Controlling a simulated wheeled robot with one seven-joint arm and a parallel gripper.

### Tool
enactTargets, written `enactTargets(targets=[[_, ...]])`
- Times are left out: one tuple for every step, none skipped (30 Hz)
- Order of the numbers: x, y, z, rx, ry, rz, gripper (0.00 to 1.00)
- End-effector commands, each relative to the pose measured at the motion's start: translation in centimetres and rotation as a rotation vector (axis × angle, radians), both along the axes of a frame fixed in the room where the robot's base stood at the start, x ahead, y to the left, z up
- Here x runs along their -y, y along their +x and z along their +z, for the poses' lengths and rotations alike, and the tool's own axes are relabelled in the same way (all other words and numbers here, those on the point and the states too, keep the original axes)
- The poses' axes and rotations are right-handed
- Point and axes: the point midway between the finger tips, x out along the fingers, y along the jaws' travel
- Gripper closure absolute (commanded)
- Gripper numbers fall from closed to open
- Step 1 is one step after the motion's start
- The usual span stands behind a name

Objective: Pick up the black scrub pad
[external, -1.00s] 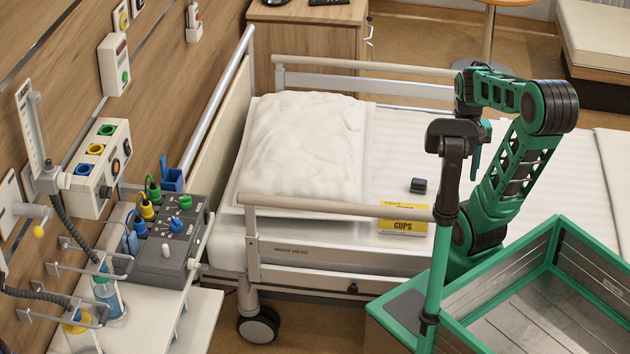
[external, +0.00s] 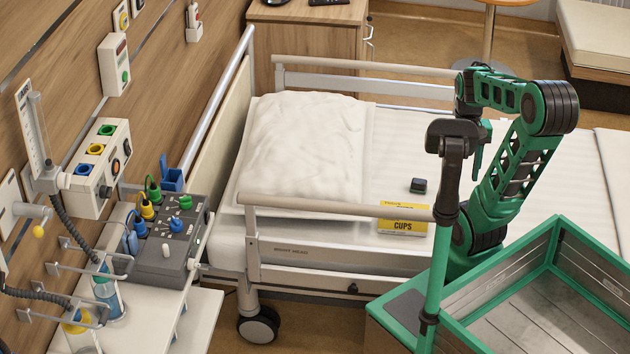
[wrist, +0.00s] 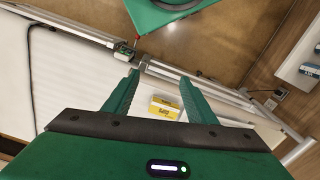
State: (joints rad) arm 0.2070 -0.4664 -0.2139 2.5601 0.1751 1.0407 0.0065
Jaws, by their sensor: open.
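A small black block, which looks like the black scrub pad (external: 418,185), lies on the white bed sheet, just behind the yellow-and-white cups box (external: 403,220). My gripper (external: 477,162) hangs above the bed, to the right of the pad and higher, partly hidden by my dark-headed post. In the wrist view my gripper (wrist: 159,80) is open, with nothing between its green fingers. The cups box (wrist: 165,107) shows beyond the fingers there. I cannot make out the pad in the wrist view.
The near bed rail (external: 335,207) runs in front of the cups box. A white pillow (external: 302,140) lies at the bed's head. My green-edged bin is at the lower right. The sheet around the pad is mostly clear.

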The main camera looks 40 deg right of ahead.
Motion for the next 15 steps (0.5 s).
enactTargets(targets=[[0.0,0.0,0.0,0.0,0.0,0.0,0.48],[0.0,0.0,0.0,0.0,0.0,0.0,0.48],[0.0,0.0,0.0,0.0,0.0,0.0,0.48],[0.0,0.0,0.0,0.0,0.0,0.0,0.48],[0.0,-0.6,0.3,0.005,-0.001,-0.001,0.48],[0.1,-0.9,0.6,0.011,-0.002,-0.005,0.48],[0.2,-0.8,0.6,0.009,-0.004,-0.011,0.48],[0.3,-0.6,0.7,0.006,-0.005,-0.018,0.48],[0.6,0.0,0.8,0.0,-0.01,-0.03,0.48],[0.8,0.4,0.8,-0.009,-0.012,-0.042,0.48],[1.1,1.0,0.8,-0.015,-0.015,-0.056,0.48],[1.5,1.9,0.8,-0.026,-0.019,-0.074,0.48],[1.8,2.5,0.8,-0.034,-0.021,-0.089,0.48],[2.1,3.3,0.8,-0.041,-0.023,-0.106,0.48],[2.6,4.2,0.7,-0.051,-0.026,-0.128,0.48]])
